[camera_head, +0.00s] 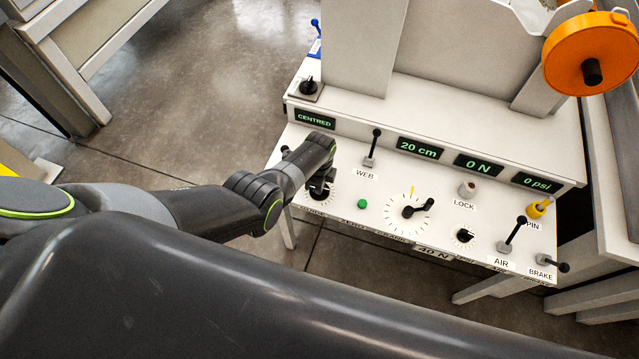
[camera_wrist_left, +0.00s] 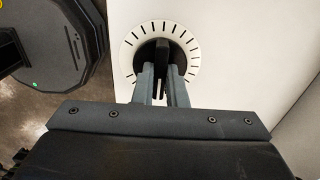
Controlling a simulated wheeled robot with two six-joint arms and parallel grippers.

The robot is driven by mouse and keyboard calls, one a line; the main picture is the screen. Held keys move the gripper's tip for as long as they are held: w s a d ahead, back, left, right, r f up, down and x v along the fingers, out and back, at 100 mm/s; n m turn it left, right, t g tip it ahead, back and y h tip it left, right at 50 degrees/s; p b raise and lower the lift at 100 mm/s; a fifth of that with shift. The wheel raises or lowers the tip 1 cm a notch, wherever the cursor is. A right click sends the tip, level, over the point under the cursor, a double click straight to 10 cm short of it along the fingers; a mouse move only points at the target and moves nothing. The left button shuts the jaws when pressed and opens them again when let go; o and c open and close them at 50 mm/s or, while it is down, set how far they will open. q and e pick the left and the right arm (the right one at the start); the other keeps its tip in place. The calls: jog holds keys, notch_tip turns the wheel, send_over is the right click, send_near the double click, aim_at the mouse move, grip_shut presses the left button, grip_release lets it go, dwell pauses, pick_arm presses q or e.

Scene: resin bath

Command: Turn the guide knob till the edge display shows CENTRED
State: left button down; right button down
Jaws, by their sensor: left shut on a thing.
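The edge display (camera_head: 315,120) at the left of the panel's raised back reads CENTRED in green. My left gripper (camera_head: 320,184) points down at the left end of the panel, over a black knob (camera_head: 322,194). In the left wrist view the two fingers (camera_wrist_left: 163,88) are shut on this black knob (camera_wrist_left: 163,52), one on each side of its grip bar. A white ring dial (camera_wrist_left: 131,52) with black ticks surrounds it. The knob's label is partly hidden and unreadable in the head view. My right gripper is not in view.
The panel also has a WEB lever (camera_head: 373,148), a green button (camera_head: 362,203), a large dial (camera_head: 410,211), a LOCK knob (camera_head: 467,187), a small knob (camera_head: 464,236), and AIR (camera_head: 513,235) and BRAKE (camera_head: 553,264) levers. Other displays read 20 cm, 0 N and 0 psi.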

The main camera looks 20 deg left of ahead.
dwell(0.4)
pick_arm(q)
jog(key=c, duration=1.5)
grip_release()
jog(key=shift+o, duration=0.2)
jog(key=shift+r+p, duration=0.4)
jog(key=shift+r, duration=0.15)
notch_tip(320, 180, up, 7)
jog(key=p, duration=0.3)
jog(key=shift+r, duration=0.2)
notch_tip(320, 180, up, 9)
jog(key=shift+p, duration=0.35)
jog(key=shift+f, duration=0.1)
